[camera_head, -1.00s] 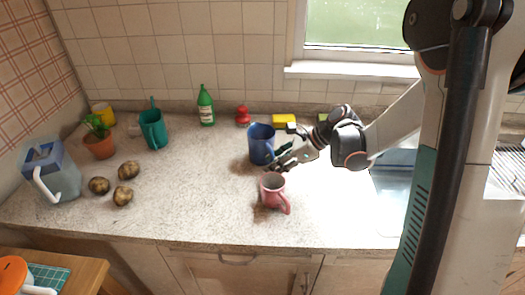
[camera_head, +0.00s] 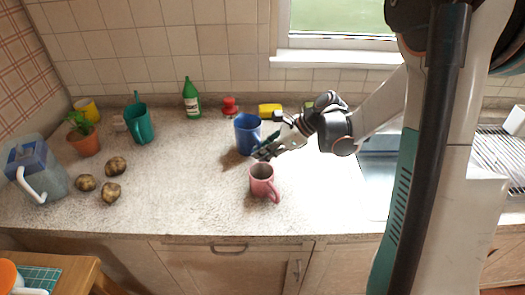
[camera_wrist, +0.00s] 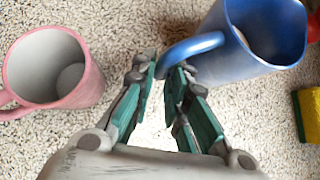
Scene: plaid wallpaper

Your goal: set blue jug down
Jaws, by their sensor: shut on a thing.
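The blue jug (camera_head: 247,136) is at the middle of the counter, close to upright, with its mouth up. My gripper (camera_head: 264,152) reaches it from the right and is shut on its handle. In the wrist view, the fingers (camera_wrist: 166,68) are on either side of the handle of the blue jug (camera_wrist: 246,42). The jug's base is hidden in the wrist view, and I cannot tell whether it touches the counter.
A pink mug (camera_head: 261,181) stands just in front of the jug. A red object (camera_head: 230,106) and yellow sponge (camera_head: 269,111) lie behind. A green bottle (camera_head: 191,100) stands back left. Potatoes (camera_head: 112,192) lie far left. The counter (camera_head: 180,175) between is clear.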

